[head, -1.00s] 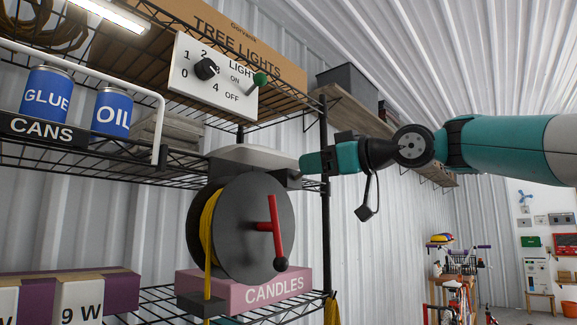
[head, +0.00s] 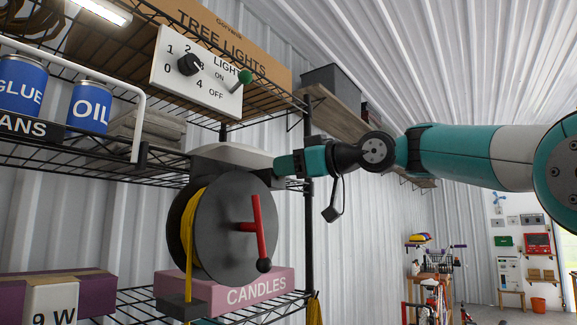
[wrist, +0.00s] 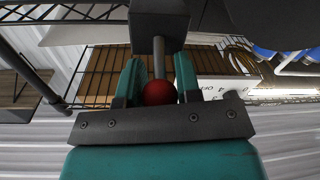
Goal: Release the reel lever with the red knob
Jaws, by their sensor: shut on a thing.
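The cable reel (head: 225,235) hangs under a grey housing (head: 232,154) at the shelf, with yellow cable (head: 187,235) on it. A red crank (head: 256,226) with a black knob is on its front face. In the wrist view a red knob (wrist: 158,93) sits on a short grey rod (wrist: 158,58) coming out of a dark block (wrist: 158,24). My gripper (wrist: 158,72) has a teal finger on each side of the red knob and is shut on it. In the head view my gripper (head: 284,165) is at the housing's right side; the red knob is hidden there.
Above the reel is a white panel (head: 205,100) with a black dial and a green-knobbed lever (head: 243,77). A pink candles box (head: 250,292) stands below the reel. A black shelf post (head: 308,225) is close to my gripper. Open room lies to the right.

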